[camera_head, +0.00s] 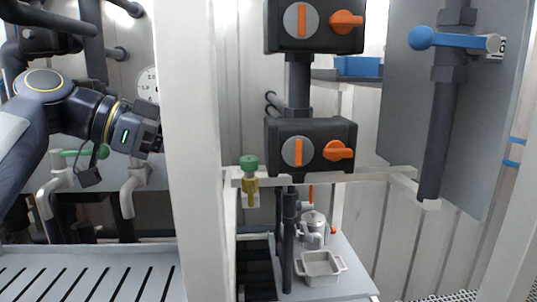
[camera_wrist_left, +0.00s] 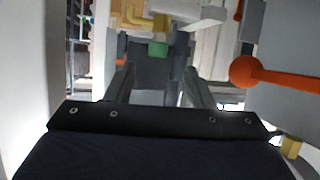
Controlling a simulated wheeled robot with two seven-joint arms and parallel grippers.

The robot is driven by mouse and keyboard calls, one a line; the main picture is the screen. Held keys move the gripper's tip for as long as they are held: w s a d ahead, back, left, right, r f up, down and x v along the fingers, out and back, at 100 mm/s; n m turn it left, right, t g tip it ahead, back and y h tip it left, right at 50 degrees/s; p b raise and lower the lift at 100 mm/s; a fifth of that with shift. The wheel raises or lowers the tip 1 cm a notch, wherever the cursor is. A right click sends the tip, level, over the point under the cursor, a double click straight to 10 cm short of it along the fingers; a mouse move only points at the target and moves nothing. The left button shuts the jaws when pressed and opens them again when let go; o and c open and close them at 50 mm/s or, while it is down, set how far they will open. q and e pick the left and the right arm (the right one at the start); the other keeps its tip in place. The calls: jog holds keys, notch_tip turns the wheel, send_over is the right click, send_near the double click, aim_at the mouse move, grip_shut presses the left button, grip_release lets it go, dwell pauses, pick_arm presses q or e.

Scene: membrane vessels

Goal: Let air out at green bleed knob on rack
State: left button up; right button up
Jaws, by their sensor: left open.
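The green bleed knob (camera_head: 249,163) sits on top of a brass valve body (camera_head: 250,188) on the white rack rail, right of a white post. My left gripper (camera_head: 157,138) comes in from the left at about knob height; the post hides its fingers in the head view. In the left wrist view the gripper (camera_wrist_left: 156,78) is open, with nothing seen between its fingers. A green knob (camera_wrist_left: 158,48) shows beyond the fingertips, roughly centred between them, with yellow brass (camera_wrist_left: 160,22) above it in the picture. They appear apart. My right gripper is not in view.
The white post (camera_head: 190,150) stands between my visible arm and the knob. Black boxes with orange handles (camera_head: 338,150) are right of the knob. An orange ball-ended lever (camera_wrist_left: 243,71) shows in the wrist view. A small tray (camera_head: 320,268) sits on a shelf below.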

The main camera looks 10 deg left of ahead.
aim_at(243, 158)
pick_arm(q)
jog(key=shift+m, duration=0.3)
jog(key=x, duration=0.5)
jog(key=r+x, duration=0.1)
jog(key=x, duration=0.1)
jog(key=shift+d+f, duration=0.15)
jog(key=shift+d, duration=0.3)
jog(key=c, duration=1)
jog(key=shift+s+f+n+t+y+b, duration=0.2)
jog(key=shift+n+t+y+b, duration=0.2)
jog(key=shift+n+t+b, duration=0.45)
jog(key=shift+d+r+n+t+y+b, duration=0.1)
jog(key=shift+n+t+y+b, duration=0.05)
jog(key=shift+n+t+y, duration=0.4)
jog(key=shift+d+r+n+t+y+b, duration=0.15)
jog(key=shift+n+t+y, duration=0.25)
jog(key=shift+n, duration=0.2)
jog(key=shift+a+f, duration=0.1)
